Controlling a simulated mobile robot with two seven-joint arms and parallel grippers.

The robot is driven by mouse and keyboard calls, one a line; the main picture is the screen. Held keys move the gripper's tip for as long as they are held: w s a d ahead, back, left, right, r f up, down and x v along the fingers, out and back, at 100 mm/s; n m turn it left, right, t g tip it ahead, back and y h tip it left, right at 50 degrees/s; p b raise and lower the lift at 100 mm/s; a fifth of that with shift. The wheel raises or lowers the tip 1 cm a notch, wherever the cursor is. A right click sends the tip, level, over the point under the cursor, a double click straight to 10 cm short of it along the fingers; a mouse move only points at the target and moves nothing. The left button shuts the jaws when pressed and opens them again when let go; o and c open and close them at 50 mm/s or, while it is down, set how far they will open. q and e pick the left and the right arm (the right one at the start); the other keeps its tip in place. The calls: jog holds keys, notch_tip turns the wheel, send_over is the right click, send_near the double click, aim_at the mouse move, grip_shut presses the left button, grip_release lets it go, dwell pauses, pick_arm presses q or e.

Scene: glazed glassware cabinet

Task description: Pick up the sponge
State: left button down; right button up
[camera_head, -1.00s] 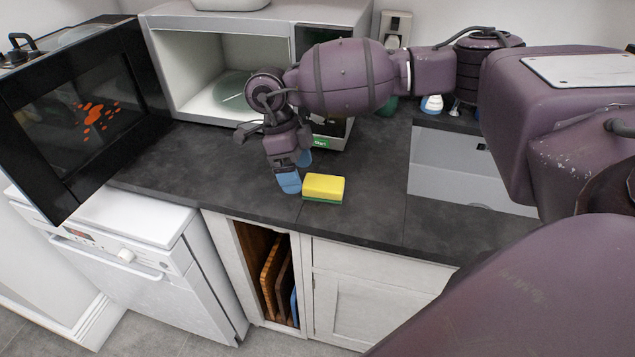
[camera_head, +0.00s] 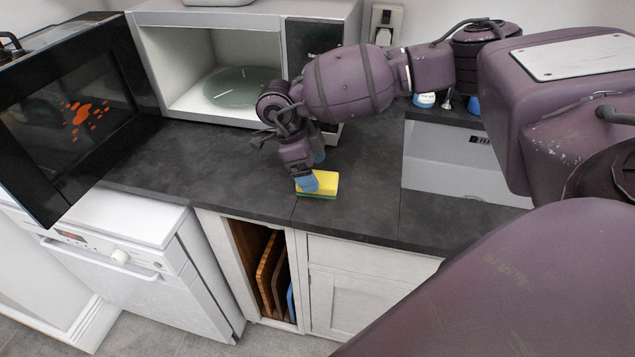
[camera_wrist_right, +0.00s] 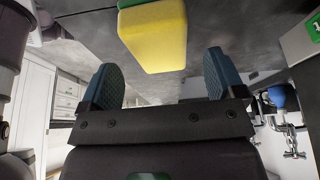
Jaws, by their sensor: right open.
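The sponge (camera_head: 322,186), yellow with a green layer underneath, lies on the dark worktop near its front edge. My right gripper (camera_head: 313,177) is right at it in the head view, with one blue fingertip in front of part of its left side. In the right wrist view the sponge (camera_wrist_right: 153,38) shows between and beyond the two blue fingertips of my right gripper (camera_wrist_right: 160,78). The jaws are open, with clear gaps on both sides of the sponge. My left gripper is not in view.
An open microwave (camera_head: 155,75) stands behind the gripper, its dark door (camera_head: 70,115) swung out left. The dark worktop (camera_head: 200,170) left of the sponge is clear. A cubby below holds wooden boards (camera_head: 272,268).

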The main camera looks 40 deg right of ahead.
aim_at(317, 177)
jog(key=x, duration=0.3)
jog(key=shift+f, duration=0.3)
jog(key=c, duration=1)
notch_tip(317, 177, up, 20)
jog(key=shift+r+p, duration=0.1)
jog(key=shift+p, duration=0.25)
